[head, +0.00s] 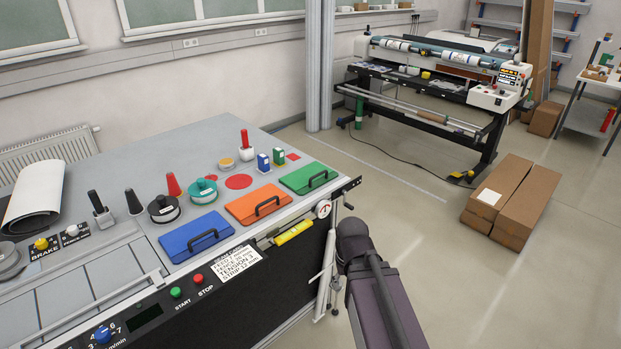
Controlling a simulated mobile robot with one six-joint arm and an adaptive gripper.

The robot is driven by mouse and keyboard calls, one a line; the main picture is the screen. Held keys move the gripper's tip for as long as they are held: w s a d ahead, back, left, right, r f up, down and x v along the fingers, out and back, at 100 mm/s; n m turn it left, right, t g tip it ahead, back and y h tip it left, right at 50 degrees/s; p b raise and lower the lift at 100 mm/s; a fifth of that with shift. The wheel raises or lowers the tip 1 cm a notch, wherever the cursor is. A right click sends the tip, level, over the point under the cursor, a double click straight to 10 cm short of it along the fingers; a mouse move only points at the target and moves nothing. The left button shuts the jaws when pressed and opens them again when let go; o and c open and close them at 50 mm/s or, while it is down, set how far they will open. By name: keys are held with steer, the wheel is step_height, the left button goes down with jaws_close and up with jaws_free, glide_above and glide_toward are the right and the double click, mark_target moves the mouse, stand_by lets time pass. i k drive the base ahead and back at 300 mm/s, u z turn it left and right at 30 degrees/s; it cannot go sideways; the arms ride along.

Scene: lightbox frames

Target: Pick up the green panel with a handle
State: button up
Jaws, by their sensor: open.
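The green panel (308,178) lies flat on the grey machine top, near its right front corner. Its black handle (318,179) stands up from its face, toward the front edge. It is the rightmost in a row with an orange panel (262,205) and a blue panel (199,236), each with a black handle. Nothing covers the green panel. Part of my arm shows at the bottom, right of the machine; my gripper cannot be seen.
Behind the green panel stand two small blue-and-green boxes (271,160) and a red-handled white piece (246,147). A round gauge (323,208) and a yellow handle (294,232) sit at the front edge. Cardboard boxes (527,206) lie on the open floor to the right.

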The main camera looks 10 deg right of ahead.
mark_target(301, 181)
steer(key=u, duration=0.05)
steer(key=i, duration=1)
steer(key=z, duration=0.05)
